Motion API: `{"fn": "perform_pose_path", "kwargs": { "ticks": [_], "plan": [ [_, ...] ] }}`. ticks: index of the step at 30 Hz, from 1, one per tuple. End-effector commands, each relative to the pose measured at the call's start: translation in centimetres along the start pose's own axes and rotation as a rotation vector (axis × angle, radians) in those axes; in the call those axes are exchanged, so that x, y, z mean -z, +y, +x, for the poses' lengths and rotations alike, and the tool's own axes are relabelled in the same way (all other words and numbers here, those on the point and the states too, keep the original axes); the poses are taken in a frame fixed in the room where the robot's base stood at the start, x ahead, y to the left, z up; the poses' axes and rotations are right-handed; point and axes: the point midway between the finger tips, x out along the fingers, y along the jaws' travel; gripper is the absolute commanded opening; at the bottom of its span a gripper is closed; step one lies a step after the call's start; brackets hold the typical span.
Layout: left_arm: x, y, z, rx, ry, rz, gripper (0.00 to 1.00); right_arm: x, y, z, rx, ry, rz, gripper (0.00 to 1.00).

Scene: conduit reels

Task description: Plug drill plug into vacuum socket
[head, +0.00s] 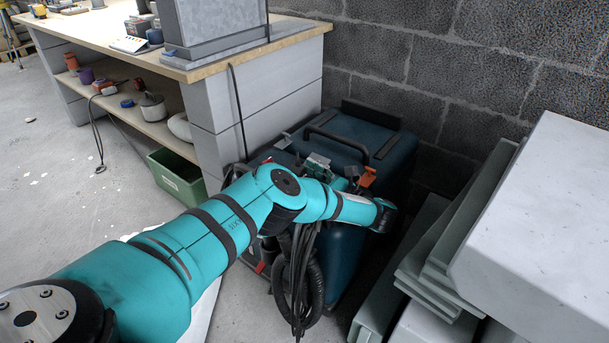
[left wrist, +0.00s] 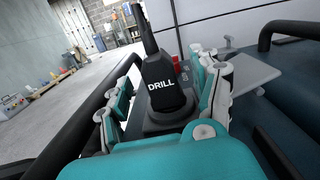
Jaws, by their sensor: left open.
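The black drill plug (left wrist: 160,85), with a white DRILL label, stands nearly upright in the left wrist view. Its cord rises from its top. Its lower end is at a dark raised base (left wrist: 170,122) on the vacuum, which looks like the socket; I cannot tell how deep it sits. My left gripper (left wrist: 163,72) is open, with one finger on each side of the plug. In the head view the vacuum (head: 350,135) is a dark blue box with a black handle, beside the bench. My arm hides much of its front, and the plug is not clear there. My right gripper is not in view.
A wooden-topped bench (head: 290,42) stands left of the vacuum, with a green crate (head: 178,178) beneath its end. Pale slabs (head: 450,235) are stacked close on the right. A block wall (head: 430,65) is behind. A black hose (head: 312,285) hangs in front of the vacuum.

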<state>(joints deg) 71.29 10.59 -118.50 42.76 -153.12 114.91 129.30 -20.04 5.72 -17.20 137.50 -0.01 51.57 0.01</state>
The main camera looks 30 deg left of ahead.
Motion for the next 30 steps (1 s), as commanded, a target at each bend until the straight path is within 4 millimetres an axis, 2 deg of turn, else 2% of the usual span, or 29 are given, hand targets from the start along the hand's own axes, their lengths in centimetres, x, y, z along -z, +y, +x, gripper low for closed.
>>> {"fn": "perform_pose_path", "kwargs": {
  "ticks": [1,8,21,25,30],
  "plan": [
    [2.1,0.7,-0.5,0.015,0.017,0.030,0.64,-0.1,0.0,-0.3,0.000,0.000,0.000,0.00],
    [1.8,0.5,-1.8,0.022,0.015,0.025,0.64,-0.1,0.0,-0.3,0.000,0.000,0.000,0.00],
    [0.2,0.5,-7.4,0.015,0.005,0.001,0.64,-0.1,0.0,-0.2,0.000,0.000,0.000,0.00],
    [0.0,0.6,-8.1,0.012,0.005,-0.001,0.64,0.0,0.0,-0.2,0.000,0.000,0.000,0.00],
    [-0.3,0.5,-7.9,0.005,0.002,-0.005,0.64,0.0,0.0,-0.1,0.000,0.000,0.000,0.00]
  ]
}}
